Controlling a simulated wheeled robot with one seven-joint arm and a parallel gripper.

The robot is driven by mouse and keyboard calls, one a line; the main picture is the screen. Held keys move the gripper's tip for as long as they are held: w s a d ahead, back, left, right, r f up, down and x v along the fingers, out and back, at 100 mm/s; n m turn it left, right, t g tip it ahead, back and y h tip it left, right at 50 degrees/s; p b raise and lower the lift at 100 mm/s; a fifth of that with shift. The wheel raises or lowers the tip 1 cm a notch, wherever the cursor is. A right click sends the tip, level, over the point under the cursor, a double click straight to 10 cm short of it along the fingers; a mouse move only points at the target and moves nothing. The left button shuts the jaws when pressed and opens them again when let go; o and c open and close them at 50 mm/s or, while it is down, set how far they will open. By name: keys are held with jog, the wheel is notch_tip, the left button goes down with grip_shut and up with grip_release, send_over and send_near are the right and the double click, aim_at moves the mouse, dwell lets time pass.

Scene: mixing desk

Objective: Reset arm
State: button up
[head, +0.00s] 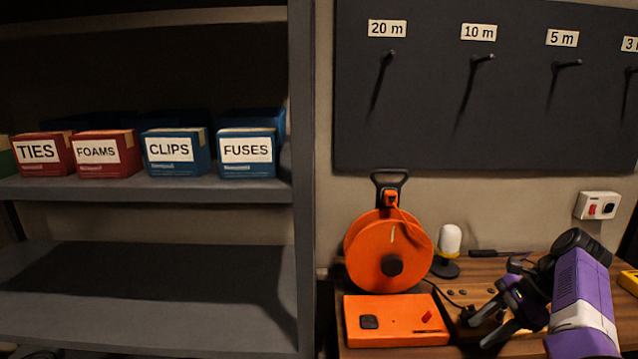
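My arm, purple and white with black joints, reaches in from the lower right of the head view. My gripper (481,334) points left and down over the wooden desk (480,268). Its two dark fingers are spread apart, and nothing shows between them. It is to the right of an orange box (385,330) with a black knob and a small red part, apart from it in the picture. Part of the desk behind the arm is hidden.
An orange cable reel (378,248) stands behind the box, beside a small white lamp (450,240). A grey shelf (150,188) at left holds bins labelled TIES, FOAMS, CLIPS and FUSES. A dark pegboard (430,110) with labelled pegs and a wall switch (597,206) are behind.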

jog(key=w+d+t+h, duration=0.5)
jog(key=d, duration=0.8)
jog(key=s+d+f+n+t+h, duration=0.4)
jog(key=s+d+f+n+h, duration=0.1)
jog(key=s+d+h, duration=0.3)
jog(key=s+a+r+n+t+y, duration=0.2)
jog(key=s+a+r+n, duration=0.15)
jog(key=s+a, duration=0.9)
jog(key=s+a+r+n+t+y, duration=0.2)
jog(key=s+a+n, duration=0.3)
jog(key=s+a, duration=0.75)
jog(key=s+a+r+n+t+y, duration=0.2)
jog(key=s+a+n+t, duration=0.15)
jog(key=s+a, duration=0.9)
jog(key=s+f+g+y, duration=0.1)
jog(key=s+f+g, duration=0.1)
jog(key=s, duration=0.7)
jog(key=shift+s+d+f+g, duration=0.15)
jog(key=shift+s+d+g, duration=0.05)
jog(key=shift+g, duration=0.45)
